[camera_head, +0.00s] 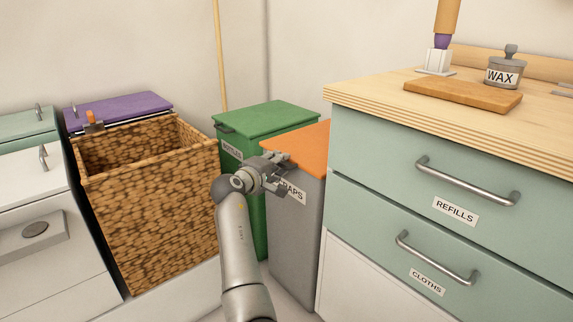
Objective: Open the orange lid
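The orange lid (307,147) lies closed on a grey bin (300,237) between the green bin and the drawer cabinet. My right gripper (281,171) is at the lid's front left edge, over the upper front of the grey bin, and covers part of its label. Any handle of the lid is hidden behind the gripper. I cannot tell whether the fingers touch the lid or whether they are open or shut. My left gripper is not in view.
A green bin (268,119) stands left of the grey bin. Farther left are an open wicker basket (155,205) and a purple lid (118,109). The cabinet with a wooden top (460,130) and drawer handles (467,183) stands close on the right.

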